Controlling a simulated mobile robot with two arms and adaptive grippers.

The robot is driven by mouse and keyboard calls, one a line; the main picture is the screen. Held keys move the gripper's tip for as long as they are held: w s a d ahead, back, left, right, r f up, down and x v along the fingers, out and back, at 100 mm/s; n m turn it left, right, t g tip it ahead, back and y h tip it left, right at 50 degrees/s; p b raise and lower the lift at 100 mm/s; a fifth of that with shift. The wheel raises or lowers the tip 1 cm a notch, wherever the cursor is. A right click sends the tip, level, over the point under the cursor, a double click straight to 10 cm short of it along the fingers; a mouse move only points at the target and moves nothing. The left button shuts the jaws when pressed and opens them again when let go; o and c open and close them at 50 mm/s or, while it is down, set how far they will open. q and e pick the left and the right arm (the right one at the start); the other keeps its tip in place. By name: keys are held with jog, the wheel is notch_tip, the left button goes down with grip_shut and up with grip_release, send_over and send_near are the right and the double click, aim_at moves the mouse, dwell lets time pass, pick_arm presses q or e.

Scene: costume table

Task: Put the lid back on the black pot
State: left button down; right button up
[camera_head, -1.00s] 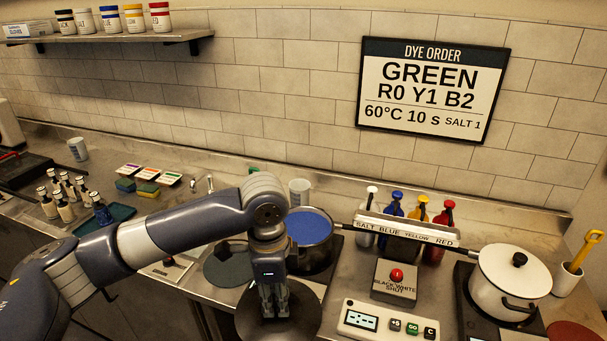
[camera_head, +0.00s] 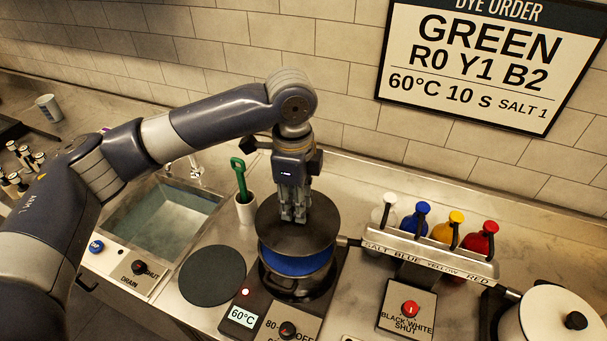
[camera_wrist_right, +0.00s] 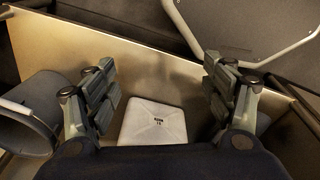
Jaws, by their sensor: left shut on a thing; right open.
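The black pot (camera_head: 300,288) stands on the hot plate in the middle of the counter, with blue liquid showing in it. My left gripper (camera_head: 294,216) points down and is shut on the knob of the dark round lid (camera_head: 297,240); the fingers hide the knob. The lid is over the pot, covering the back of its opening in the picture. A band of blue shows below the lid's front edge, so the lid appears raised above the rim. My right gripper (camera_wrist_right: 160,95) is open and empty in the right wrist view, away from the pot.
A hot plate display (camera_head: 242,318) reads 60°C. A dark round mat (camera_head: 212,276) lies left of the pot, near the sink (camera_head: 165,220). A green-handled tool in a cup (camera_head: 245,208) stands behind. The dye bottle rack (camera_head: 430,255) and white pot (camera_head: 545,318) are to the right.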

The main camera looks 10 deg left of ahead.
aim_at(296, 224)
pick_arm(q)
jog(key=shift+s+f+b, duration=0.35)
jog(key=shift+s+b, duration=0.45)
jog(key=shift+b, duration=0.2)
pick_arm(e)
jog(key=s+f, duration=0.2)
jog(key=s, duration=0.5)
pick_arm(q)
jog(key=shift+w+f+b, duration=0.3)
jog(key=shift+f+b, duration=0.45)
jog(key=shift+b, duration=0.1)
jog(key=shift+f+b, duration=0.9)
jog(key=shift+b, duration=0.2)
jog(key=shift+f, duration=0.85)
jog(key=shift+p, duration=0.3)
pick_arm(e)
jog(key=w+f, duration=0.1)
jog(key=w, duration=0.1)
jog(key=w+f, duration=0.1)
jog(key=f, duration=0.1)
jog(key=shift+w+f, duration=0.2)
jog(key=shift+w, duration=0.15)
